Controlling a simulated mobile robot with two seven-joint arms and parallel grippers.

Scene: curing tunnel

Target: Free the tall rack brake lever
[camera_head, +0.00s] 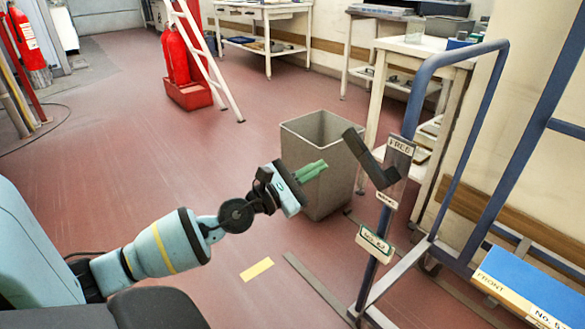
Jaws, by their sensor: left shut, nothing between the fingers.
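The brake lever (362,150) is a dark angled bar on the rack's upright post. Its free end points up and to the left. A grey plate (404,158) beside it carries a "FREE" label at the top, and a smaller label (386,201) sits below, its text too small to read. The tall rack (424,85) has a blue tube frame at the right. My left gripper (322,168) has green fingers, is shut and empty, and points right towards the lever. In the picture it lies left of the lever, apart from it. My right gripper is out of view.
A grey bin (300,128) stands behind my left gripper. A numbered sign (375,243) hangs lower on the rack post. A blue-topped "FRONT" panel (530,285) is at the lower right. A white table (425,47) stands behind. The red floor (120,140) at left is largely clear.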

